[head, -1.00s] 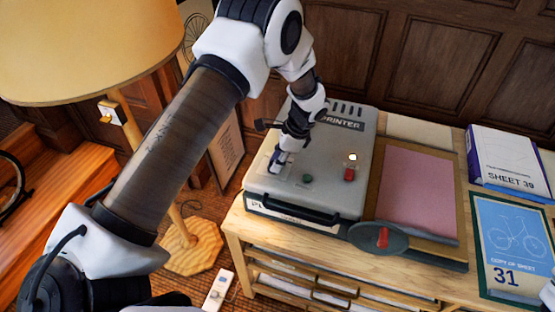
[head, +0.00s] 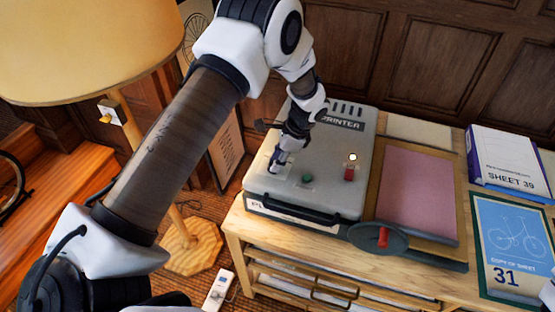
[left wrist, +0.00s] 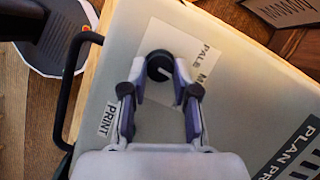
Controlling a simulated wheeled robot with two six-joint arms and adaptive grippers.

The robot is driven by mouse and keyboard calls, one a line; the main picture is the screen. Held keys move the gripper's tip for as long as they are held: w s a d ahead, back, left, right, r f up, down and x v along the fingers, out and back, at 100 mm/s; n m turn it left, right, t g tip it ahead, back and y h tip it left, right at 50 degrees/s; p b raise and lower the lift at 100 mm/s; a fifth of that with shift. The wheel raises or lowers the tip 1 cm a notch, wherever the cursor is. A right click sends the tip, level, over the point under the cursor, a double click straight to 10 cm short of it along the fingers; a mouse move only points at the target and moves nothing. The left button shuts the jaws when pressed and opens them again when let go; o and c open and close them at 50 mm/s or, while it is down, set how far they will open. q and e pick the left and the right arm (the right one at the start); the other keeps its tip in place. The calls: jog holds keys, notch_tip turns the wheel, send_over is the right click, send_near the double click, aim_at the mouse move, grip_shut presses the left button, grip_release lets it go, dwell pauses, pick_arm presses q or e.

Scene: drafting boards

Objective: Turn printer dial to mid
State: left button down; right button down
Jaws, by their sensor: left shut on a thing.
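The grey printer (head: 330,180) stands on the wooden cabinet. Its black round dial (left wrist: 158,64) sits on a pale label plate (left wrist: 190,40) in the left wrist view. The label reads PALE, then a word starting with M that the right finger partly covers. A short white mark on the dial points to the lower right in that view. My left gripper (left wrist: 160,72) is shut on the dial, one finger on each side; it also shows in the head view (head: 276,166), where it hides the dial. My right gripper is not in view.
On the printer top are a green button (head: 307,178), a red switch (head: 349,174) and a lit lamp (head: 353,157). A black handle (head: 296,209) runs along its front. A pink sheet (head: 418,195) lies to its right. A lamp (head: 80,45) stands at the left.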

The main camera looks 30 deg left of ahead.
pick_arm(q)
jog(key=shift+s+f, duration=0.25)
jog(key=c, duration=0.9)
grip_release()
jog(key=shift+a+r, duration=0.1)
jog(key=shift+a, duration=0.05)
jog(key=shift+w, duration=0.1)
jog(key=v, duration=1.2)
jog(key=shift+a, duration=0.1)
